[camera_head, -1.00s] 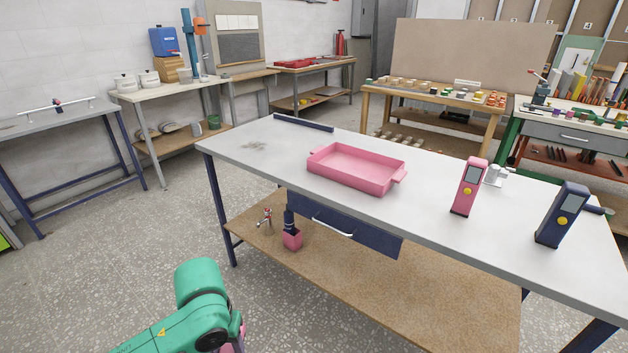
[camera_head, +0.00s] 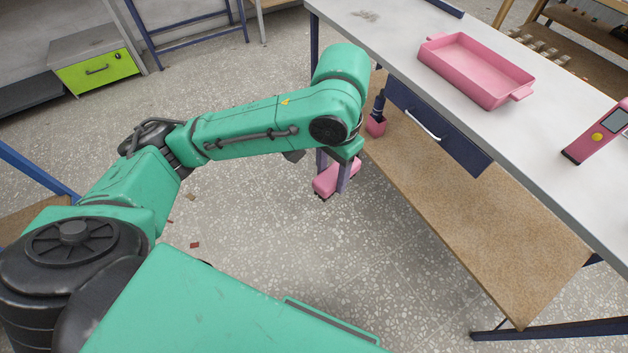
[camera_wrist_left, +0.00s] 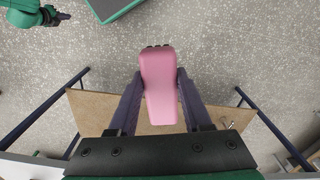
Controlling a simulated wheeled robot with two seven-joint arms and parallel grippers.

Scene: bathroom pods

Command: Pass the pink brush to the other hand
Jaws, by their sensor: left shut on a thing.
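The pink brush (camera_head: 326,183) is held between the two fingers of my left gripper (camera_head: 333,177), low over the floor beside the table. In the left wrist view the brush (camera_wrist_left: 160,82) lies lengthwise between the fingers, its smooth pink back towards the camera and small dark bits at its far end. In the head view my left arm hides part of the gripper. My right gripper (camera_wrist_left: 58,16) shows small and dark at the upper left of the left wrist view, apart from the brush. Its jaw opening is too small to tell. It is not in the head view.
The white-topped table (camera_head: 500,130) stands at the right with a pink tray (camera_head: 475,68) and a pink handheld device (camera_head: 600,130) on it. Its lower wooden shelf (camera_head: 470,225) is close to the left gripper. The speckled floor left of it is open.

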